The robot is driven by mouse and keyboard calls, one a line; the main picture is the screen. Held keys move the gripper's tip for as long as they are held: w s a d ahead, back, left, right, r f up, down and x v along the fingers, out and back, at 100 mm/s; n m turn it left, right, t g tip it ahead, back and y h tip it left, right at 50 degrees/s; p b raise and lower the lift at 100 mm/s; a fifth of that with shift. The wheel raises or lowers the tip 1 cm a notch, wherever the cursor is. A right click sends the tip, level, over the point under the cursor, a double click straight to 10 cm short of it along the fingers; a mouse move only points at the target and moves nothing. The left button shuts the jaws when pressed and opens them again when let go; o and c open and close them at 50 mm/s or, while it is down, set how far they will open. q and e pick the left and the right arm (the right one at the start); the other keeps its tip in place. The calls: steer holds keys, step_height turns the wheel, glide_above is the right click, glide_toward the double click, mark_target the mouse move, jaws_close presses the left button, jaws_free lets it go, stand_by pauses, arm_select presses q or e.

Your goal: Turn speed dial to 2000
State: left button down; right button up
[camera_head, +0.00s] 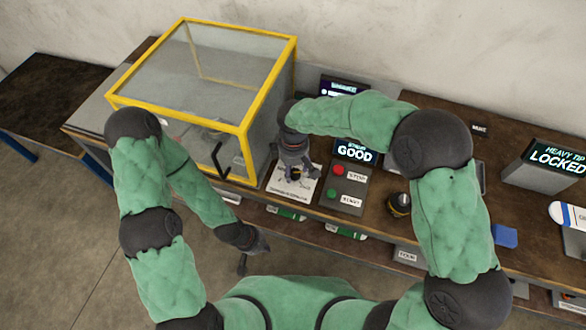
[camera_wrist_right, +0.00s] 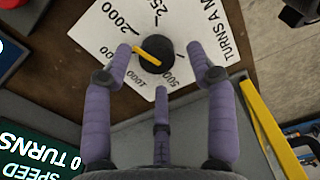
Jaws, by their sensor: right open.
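The speed dial is a black knob (camera_wrist_right: 156,60) with a yellow pointer (camera_wrist_right: 146,53) on a white printed card (camera_wrist_right: 88,35). The pointer's outer end points up-left in the right wrist view, roughly between the 1000 and 2000 marks. My right gripper (camera_wrist_right: 160,62) is open, its fingers spread around the knob with visible gaps; I cannot tell its height above the card. In the head view my right gripper (camera_head: 295,165) is over the card (camera_head: 291,186) and mostly hides the knob. My left gripper (camera_head: 243,264) hangs low in front of the bench; its fingers are too small to read.
A yellow-framed glass box (camera_head: 205,85) stands left of the card. A panel with red and green buttons (camera_head: 345,185) is just right, below a screen reading GOOD (camera_head: 355,152). A "HEAVY TIP LOCKED" display (camera_head: 555,160) stands farther right. A green screen (camera_wrist_right: 40,150) shows "SPEED" and "0 TURNS".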

mark_target(293, 172)
step_height(293, 172, up, 11)
stand_by(0.4)
steer(key=shift+f, duration=0.1)
stand_by(0.3)
